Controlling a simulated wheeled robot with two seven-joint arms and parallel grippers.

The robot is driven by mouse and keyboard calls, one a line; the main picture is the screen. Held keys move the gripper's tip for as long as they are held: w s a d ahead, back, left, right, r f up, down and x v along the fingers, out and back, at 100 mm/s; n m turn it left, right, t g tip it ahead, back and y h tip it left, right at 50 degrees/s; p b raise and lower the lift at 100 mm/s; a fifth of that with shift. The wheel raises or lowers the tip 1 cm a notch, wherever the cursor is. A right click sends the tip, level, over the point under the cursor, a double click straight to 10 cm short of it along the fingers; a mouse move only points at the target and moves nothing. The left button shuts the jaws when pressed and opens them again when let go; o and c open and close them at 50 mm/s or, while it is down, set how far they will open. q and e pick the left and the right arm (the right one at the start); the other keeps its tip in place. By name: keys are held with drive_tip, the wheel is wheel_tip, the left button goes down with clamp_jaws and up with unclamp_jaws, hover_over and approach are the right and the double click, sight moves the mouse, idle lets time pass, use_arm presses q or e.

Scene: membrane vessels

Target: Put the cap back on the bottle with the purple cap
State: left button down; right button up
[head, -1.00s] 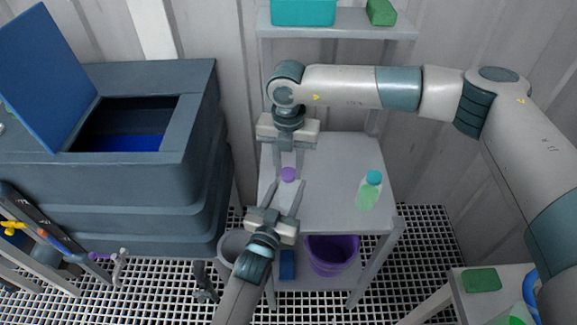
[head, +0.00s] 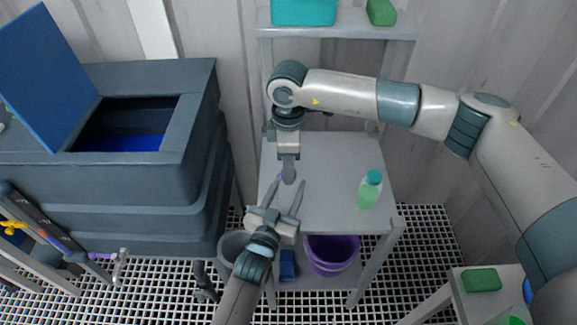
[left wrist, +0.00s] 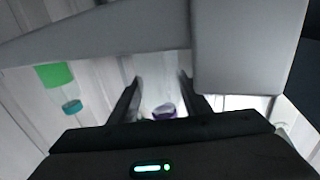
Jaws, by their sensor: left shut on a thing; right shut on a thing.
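The purple cap (head: 289,177) is above the near-left part of the grey table, and it also shows in the left wrist view (left wrist: 163,110) between my left fingers. My right gripper (head: 289,169) points straight down from above, shut on the cap and partly covering it. My left gripper (head: 289,186) reaches in from the front with one finger on either side, just below the cap. It is shut on the bottle, whose body is hardly visible here. I cannot tell whether the cap touches the bottle's neck.
A green bottle with a teal cap (head: 368,190) stands on the grey table (head: 330,205) to the right. A big blue-grey bin (head: 150,190) with an open lid is on the left. A purple bucket (head: 332,262) stands under the table. The table's back right is clear.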

drive_tip(key=o, duration=1)
drive_tip(key=shift+r, duration=2.25)
drive_tip(key=shift+c, duration=0.4)
